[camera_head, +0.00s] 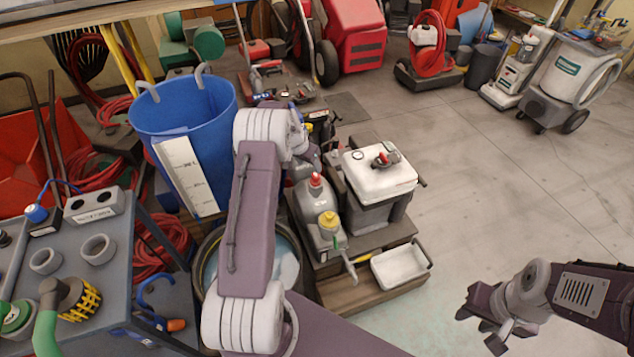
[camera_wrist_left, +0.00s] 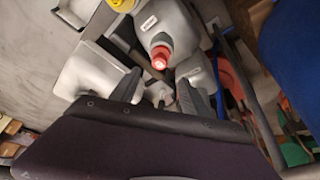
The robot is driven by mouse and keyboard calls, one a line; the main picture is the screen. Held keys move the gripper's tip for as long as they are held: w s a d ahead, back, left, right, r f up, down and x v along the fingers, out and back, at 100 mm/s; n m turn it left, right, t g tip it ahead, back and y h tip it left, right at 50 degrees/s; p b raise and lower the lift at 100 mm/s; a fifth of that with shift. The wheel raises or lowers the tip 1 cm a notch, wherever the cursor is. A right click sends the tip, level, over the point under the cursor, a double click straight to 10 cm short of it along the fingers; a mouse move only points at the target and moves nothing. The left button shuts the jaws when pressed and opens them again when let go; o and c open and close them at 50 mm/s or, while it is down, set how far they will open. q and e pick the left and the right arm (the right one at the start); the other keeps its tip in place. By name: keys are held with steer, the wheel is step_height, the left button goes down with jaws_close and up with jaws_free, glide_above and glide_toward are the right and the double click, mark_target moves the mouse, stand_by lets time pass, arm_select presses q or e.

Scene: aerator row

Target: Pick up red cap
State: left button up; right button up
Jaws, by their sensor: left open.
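The red cap (camera_head: 315,179) sits on top of a grey bottle (camera_head: 313,203) on the low wooden stand. It also shows in the left wrist view (camera_wrist_left: 160,57), screwed or set on the bottle's neck. My left gripper (camera_wrist_left: 160,82) is open, with its dark fingers on either side below the cap in that picture; nothing is between them. In the head view the left wrist hides most of its fingers, just behind and left of the cap. My right gripper (camera_head: 485,322) is open and empty over the floor at lower right.
A white-lidded box (camera_head: 378,175) with a red fitting is to the right, and a white tray (camera_head: 399,267) in front. A blue bin (camera_head: 185,110) stands left.

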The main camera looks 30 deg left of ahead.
mark_target(315, 175)
arm_select(q)
steer(key=x, duration=0.4)
steer(key=shift+b, duration=0.3)
steer(key=b+x, duration=0.1)
steer(key=x, duration=0.3)
steer(key=shift+f, duration=0.25)
steer(key=shift+w+f, duration=0.2)
steer(key=shift+f, duration=0.1)
steer(key=shift+r, duration=0.1)
steer(key=shift+c, duration=1.2)
jaws_close()
